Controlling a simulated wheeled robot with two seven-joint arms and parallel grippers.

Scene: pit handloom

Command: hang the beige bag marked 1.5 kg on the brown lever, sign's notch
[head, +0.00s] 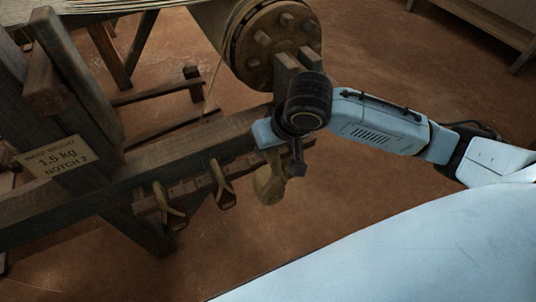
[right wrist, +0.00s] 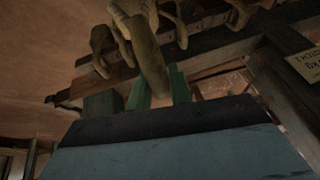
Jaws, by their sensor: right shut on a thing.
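The beige bag (head: 268,187) is at the right end of a row of bags, just below my right gripper (head: 280,152). The right gripper is shut on its narrow upper part; in the right wrist view this bag (right wrist: 152,62) stands between the two fingers (right wrist: 157,90). Its weight marking cannot be read. The sign (head: 62,158) on the loom post reads warp weight, 1.5 kg, notch 2. I cannot tell for sure which bar is the brown lever, nor see its notches. My left gripper is not in view.
Other bags (head: 222,188) (head: 168,207) hang along a thin wooden rail (head: 195,183) beside a thick beam (head: 195,143). A big wooden roller (head: 275,45) is above and behind. Bare floor (head: 400,185) lies to the right.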

